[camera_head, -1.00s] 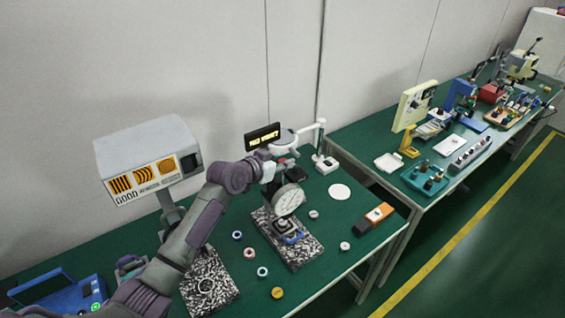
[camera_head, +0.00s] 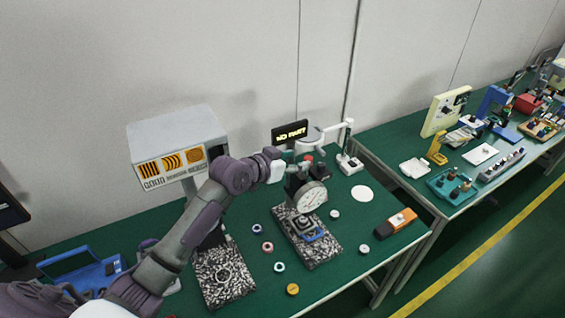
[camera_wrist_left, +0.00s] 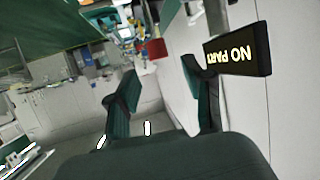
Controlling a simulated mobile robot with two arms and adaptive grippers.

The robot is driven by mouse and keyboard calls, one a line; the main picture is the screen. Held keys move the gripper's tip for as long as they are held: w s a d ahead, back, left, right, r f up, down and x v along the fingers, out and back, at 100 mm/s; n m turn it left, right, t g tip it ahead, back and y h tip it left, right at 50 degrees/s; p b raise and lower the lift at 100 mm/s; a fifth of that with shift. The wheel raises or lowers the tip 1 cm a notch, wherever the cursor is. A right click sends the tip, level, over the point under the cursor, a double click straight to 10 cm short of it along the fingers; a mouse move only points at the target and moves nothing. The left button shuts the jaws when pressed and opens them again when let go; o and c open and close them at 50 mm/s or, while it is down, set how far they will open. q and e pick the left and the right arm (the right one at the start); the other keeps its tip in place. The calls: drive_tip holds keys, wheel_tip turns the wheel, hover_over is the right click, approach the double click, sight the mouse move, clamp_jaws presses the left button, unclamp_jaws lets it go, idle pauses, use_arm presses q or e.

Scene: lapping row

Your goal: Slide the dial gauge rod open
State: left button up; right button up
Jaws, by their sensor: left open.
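The dial gauge (camera_head: 311,197), with a round white face, is mounted on a stand above a speckled granite base (camera_head: 322,249) on the green bench. A small blue-edged piece (camera_head: 313,236) lies on the base under it. My left gripper (camera_head: 300,168) is at the gauge stand's upper part, just above and behind the dial; its fingers are small and partly hidden there. In the left wrist view its two dark fingers (camera_wrist_left: 160,78) are spread, with nothing held between them. The gauge rod cannot be made out clearly. My right gripper is not in view.
A lit display (camera_head: 290,133) stands behind the gauge; it also shows close by in the wrist view (camera_wrist_left: 238,52). A second granite base (camera_head: 226,285), several small rings, an orange-black tool (camera_head: 395,222) and a white stand (camera_head: 349,160) are around. Another bench is at right.

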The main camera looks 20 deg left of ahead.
use_arm(q)
drive_tip(key=v, duration=0.6)
idle(0.4)
